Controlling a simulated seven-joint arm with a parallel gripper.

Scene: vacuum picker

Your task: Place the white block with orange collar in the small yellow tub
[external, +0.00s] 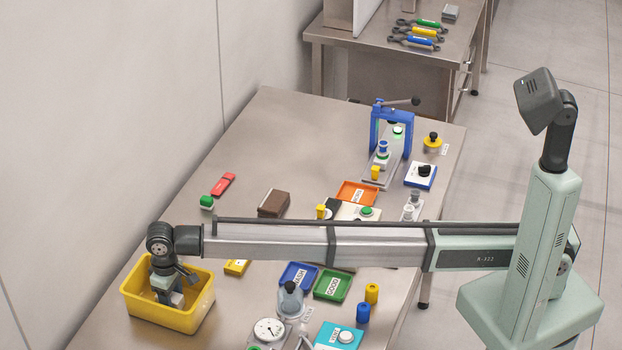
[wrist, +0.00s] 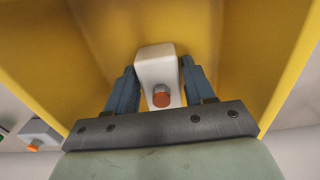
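The white block with an orange collar (wrist: 155,66) sits between the two blue fingers of my gripper (wrist: 157,85) in the wrist view. Both fingers lie close against its sides, and the gripper looks shut on it. In the external view my gripper (external: 170,296) points down inside the yellow tub (external: 187,322) at the left end of the table. The tub's yellow walls (wrist: 245,50) surround the block in the wrist view. I cannot tell whether the block touches the tub floor.
A pale piece with an orange end (wrist: 38,138) lies outside the tub in the wrist view. Blue (external: 299,276) and green (external: 332,285) trays, a dial gauge (external: 268,330) and a brown block (external: 273,204) stand to the right. Bare table lies behind the tub.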

